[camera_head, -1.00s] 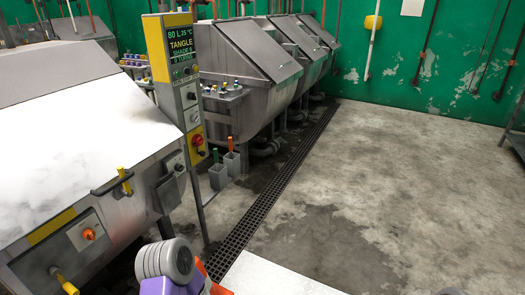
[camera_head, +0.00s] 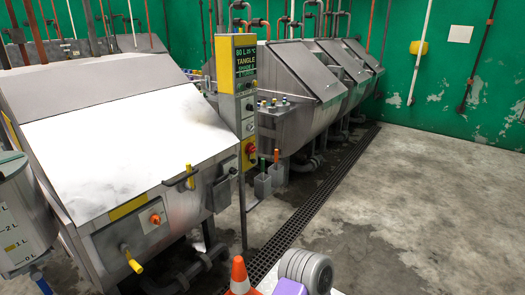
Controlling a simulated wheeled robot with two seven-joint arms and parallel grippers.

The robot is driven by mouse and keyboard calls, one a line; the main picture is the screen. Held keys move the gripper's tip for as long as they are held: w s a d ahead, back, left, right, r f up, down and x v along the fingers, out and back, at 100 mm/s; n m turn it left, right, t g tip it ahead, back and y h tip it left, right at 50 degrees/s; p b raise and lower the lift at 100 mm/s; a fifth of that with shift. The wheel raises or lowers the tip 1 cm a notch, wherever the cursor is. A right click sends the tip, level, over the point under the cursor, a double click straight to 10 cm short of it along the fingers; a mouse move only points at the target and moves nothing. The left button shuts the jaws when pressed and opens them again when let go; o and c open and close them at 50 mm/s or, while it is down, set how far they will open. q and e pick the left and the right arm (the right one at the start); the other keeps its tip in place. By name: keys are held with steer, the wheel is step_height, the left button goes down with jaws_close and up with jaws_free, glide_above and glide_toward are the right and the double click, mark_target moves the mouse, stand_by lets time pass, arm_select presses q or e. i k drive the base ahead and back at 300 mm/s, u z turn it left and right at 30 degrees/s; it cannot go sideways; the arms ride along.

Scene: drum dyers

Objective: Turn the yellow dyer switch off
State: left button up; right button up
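The nearest drum dyer (camera_head: 120,110), a grey metal machine with a pale sloped lid, fills the left. A yellow strip (camera_head: 128,208) runs along its front. Below it, an orange-red rotary knob (camera_head: 155,219) sits on a square plate; its setting is too small to read. Yellow handles (camera_head: 190,176) and (camera_head: 132,260) stick out of the front. A control post (camera_head: 246,90) with a yellow edge and a lit display reading "TANGLE" stands to the right. It carries a red knob (camera_head: 250,148) on a yellow plate. Neither gripper shows; only a grey and purple part of mine shows at the bottom.
An orange cone (camera_head: 239,275) stands at the bottom middle. A measuring tank (camera_head: 22,225) is at the left edge. More dyers (camera_head: 305,90) line up behind the post. A floor grate (camera_head: 300,215) runs alongside. The concrete floor to the right is clear.

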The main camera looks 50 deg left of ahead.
mark_target(250, 148)
steer(key=u, duration=0.15)
steer(key=i, duration=1.9)
steer(key=u, duration=0.9)
steer(key=i, duration=1.6)
steer(key=u, duration=1.85)
steer(key=i, duration=0.75)
steer(key=u, duration=0.65)
